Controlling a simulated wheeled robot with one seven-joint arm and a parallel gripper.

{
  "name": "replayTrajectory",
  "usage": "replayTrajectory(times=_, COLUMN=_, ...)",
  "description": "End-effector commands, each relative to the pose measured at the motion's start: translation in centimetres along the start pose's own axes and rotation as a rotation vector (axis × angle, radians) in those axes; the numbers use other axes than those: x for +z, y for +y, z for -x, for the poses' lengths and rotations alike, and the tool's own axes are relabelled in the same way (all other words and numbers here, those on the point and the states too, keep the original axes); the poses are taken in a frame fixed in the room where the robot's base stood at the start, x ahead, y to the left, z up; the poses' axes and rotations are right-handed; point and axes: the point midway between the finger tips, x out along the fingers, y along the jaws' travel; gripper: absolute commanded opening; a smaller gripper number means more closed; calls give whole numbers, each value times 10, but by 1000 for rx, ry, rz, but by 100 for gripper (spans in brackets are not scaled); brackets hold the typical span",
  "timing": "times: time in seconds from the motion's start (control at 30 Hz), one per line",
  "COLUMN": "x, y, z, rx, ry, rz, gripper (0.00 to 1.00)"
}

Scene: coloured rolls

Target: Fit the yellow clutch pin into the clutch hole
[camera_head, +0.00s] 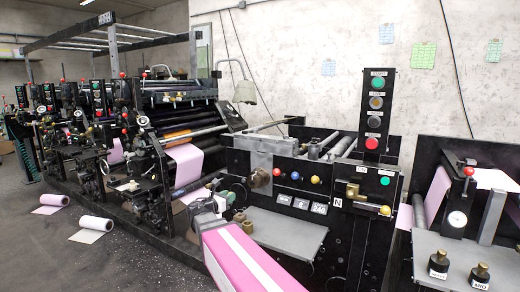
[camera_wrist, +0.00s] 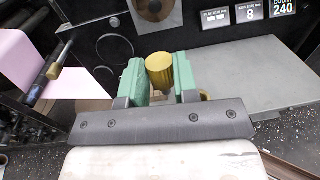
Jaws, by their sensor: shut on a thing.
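My gripper (camera_wrist: 160,78) has two green fingers, shut on a brass-yellow cylinder (camera_wrist: 158,68) that I take for the yellow clutch pin. The cylinder's round end shows between the fingertips in the wrist view. In the head view my gripper (camera_head: 226,198) is left of the grey shelf, in front of the black machine panel. I cannot make out which opening is the clutch hole.
The shelf's right part is clear. Coloured knobs (camera_head: 295,176) and number displays (camera_head: 319,209) are on the panel. A pink paper web (camera_head: 185,163) runs at the left.

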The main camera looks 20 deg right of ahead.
Motion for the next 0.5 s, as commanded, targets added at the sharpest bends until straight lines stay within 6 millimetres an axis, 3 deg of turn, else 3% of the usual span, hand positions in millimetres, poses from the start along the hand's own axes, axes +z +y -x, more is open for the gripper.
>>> replayTrajectory(times=0.03, x=15, y=14, z=-28, rx=-22, ry=-1, rz=-6, gripper=0)
replayTrajectory(times=0.3, x=94, y=31, z=-138, rx=-110, ry=-2, rz=-8, gripper=0)
replayTrajectory(times=0.5, x=142, y=29, z=-195, rx=-152, ry=-4, rz=-7, gripper=0)
